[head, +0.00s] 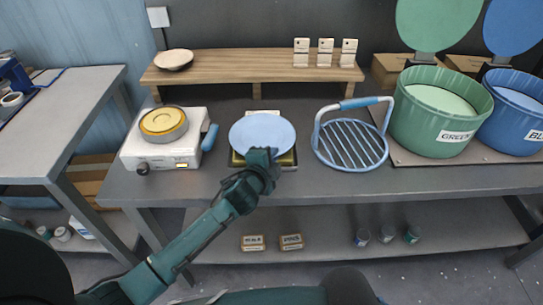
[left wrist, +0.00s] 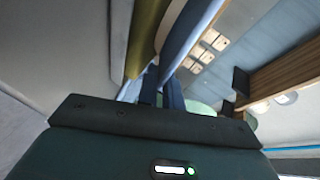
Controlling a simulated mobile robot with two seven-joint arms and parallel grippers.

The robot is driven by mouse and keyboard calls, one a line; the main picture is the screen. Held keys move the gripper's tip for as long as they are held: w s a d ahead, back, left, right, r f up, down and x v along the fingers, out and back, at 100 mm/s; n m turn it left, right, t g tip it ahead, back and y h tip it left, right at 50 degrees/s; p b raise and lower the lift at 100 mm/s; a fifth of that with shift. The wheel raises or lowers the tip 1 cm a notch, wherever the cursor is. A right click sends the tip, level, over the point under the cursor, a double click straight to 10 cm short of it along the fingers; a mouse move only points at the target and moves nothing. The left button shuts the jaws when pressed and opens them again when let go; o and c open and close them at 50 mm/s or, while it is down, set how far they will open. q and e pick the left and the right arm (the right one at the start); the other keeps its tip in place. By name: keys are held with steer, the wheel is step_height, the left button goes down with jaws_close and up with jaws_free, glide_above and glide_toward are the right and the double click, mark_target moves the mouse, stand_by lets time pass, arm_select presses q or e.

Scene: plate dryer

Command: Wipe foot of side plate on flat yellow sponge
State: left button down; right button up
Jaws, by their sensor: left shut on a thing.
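The side plate (head: 262,131) is pale blue and sits in the middle of the bench in the head view. My left gripper (head: 263,156) is shut on its near edge. The flat yellow sponge (head: 285,159) lies under the plate and is mostly hidden by it. In the left wrist view, the plate's edge (left wrist: 190,32) runs beside the yellow sponge (left wrist: 146,35), with my left gripper's fingers (left wrist: 161,90) below. I cannot tell whether the plate's foot touches the sponge. My right gripper is not in view.
A white appliance with a round yellow top (head: 163,124) stands left of the plate. A blue-handled rack (head: 351,148) stands right. Beyond it are a green bin (head: 438,115) and a blue bin (head: 515,105) with raised lids. A wooden shelf (head: 240,66) holds a pale dish (head: 174,59).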

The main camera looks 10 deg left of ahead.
arm_select(q)
step_height(320, 180, up, 2)
steer(key=shift+r+p, duration=0.15)
steer(key=shift+p, duration=0.9)
steer(key=shift+w+r, duration=0.1)
steer(key=shift+r, duration=1.8)
